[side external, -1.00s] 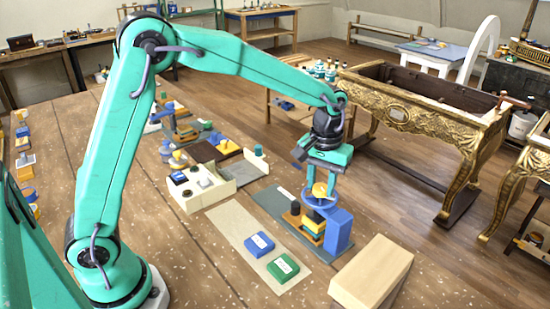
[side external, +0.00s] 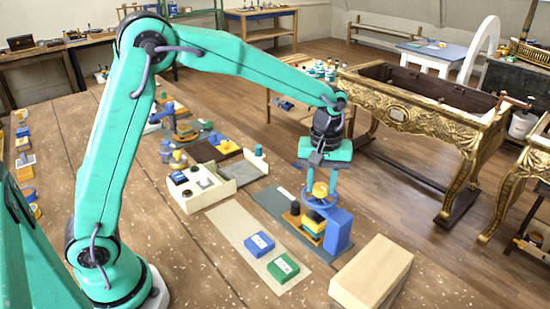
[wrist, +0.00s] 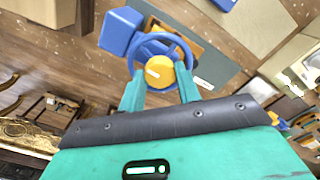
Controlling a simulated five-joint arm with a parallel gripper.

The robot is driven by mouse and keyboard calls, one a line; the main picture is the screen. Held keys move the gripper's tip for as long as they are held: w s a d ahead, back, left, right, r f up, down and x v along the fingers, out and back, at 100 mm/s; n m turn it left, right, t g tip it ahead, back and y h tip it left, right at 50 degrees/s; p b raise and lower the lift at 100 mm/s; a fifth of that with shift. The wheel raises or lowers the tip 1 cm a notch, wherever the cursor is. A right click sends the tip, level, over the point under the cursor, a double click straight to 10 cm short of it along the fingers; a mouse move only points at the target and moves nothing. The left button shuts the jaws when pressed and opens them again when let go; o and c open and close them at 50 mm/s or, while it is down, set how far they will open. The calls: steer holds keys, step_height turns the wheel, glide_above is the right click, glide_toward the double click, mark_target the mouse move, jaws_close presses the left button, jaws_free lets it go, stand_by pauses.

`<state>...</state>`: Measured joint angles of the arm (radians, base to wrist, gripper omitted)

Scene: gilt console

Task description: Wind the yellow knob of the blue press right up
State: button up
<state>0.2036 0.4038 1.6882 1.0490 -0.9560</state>
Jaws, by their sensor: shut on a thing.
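The blue press (side external: 338,229) stands on a dark grey plate (side external: 283,206) near the right edge of the bench. Its yellow knob (side external: 320,189) sits on top, above a blue ring-shaped wheel (side external: 314,200). My gripper (side external: 321,185) points down over the press and is shut on the yellow knob. In the wrist view the knob (wrist: 159,72) lies between my two teal fingertips (wrist: 160,82), with a white mark on its top. The blue wheel (wrist: 185,48) shows around and beyond it. Orange and yellow parts (side external: 310,222) are under the wheel, partly hidden.
A pale wooden block (side external: 372,273) lies right of the press. A blue box (side external: 259,244) and a green box (side external: 283,268) lie on a cream strip (side external: 238,228) in front. A cream tray (side external: 203,190) stands to the left. The gilt console (side external: 420,125) stands beyond the bench.

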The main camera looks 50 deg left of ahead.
mark_target(320, 187)
steer(key=shift+f, duration=0.15)
steer(key=o, duration=1)
steer(key=shift+r, duration=0.2)
steer(key=shift+r, duration=3.75)
steer(key=shift+r, duration=0.1)
